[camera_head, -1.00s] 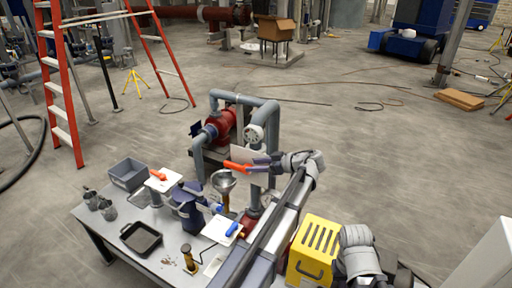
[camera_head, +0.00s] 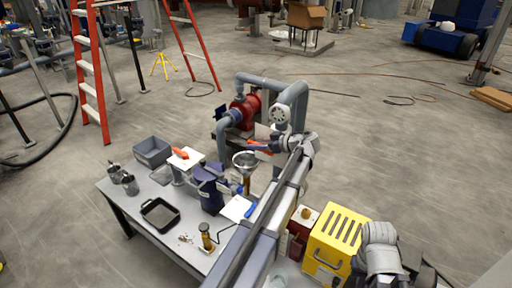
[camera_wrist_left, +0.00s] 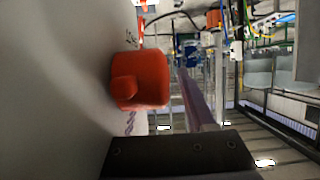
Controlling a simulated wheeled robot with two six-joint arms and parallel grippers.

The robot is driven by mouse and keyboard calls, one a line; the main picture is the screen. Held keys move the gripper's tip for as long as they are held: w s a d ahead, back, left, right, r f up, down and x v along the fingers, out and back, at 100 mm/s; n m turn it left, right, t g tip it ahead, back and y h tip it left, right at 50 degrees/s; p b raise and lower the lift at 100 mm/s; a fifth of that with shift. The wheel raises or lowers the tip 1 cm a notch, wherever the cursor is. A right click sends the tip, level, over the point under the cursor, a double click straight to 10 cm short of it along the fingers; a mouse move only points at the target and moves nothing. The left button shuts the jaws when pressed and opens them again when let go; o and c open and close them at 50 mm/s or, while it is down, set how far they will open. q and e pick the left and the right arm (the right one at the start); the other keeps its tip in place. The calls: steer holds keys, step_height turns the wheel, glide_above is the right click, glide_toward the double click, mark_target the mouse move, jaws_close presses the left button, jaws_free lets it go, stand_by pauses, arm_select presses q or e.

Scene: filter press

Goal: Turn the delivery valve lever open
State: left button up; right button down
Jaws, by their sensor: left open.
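An orange-red lever (camera_wrist_left: 140,82) shows close up in the left wrist view, seen nearly end-on beside a pale plate (camera_wrist_left: 60,80). In the head view the lever (camera_head: 264,152) is small and partly covered by my left gripper (camera_head: 258,146), at the grey pipework. My left gripper is open, its fingers at the lever; whether they touch it I cannot tell. A dark part of the gripper fills the bottom of the wrist view. The valve body is mostly hidden behind the gripper and wrist.
A red pump (camera_head: 244,110) and grey pipes (camera_head: 262,80) stand behind the lever. A metal funnel (camera_head: 245,160) stands close in front. A grey table (camera_head: 150,200) holds a bin, a tray and another orange lever (camera_head: 180,153). A yellow box (camera_head: 333,243) is at the right.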

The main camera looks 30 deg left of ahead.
arm_select(q)
steer(key=shift+a+f, duration=0.1)
steer(key=shift+a, duration=0.2)
jaws_close()
stand_by(0.4)
stand_by(1.0)
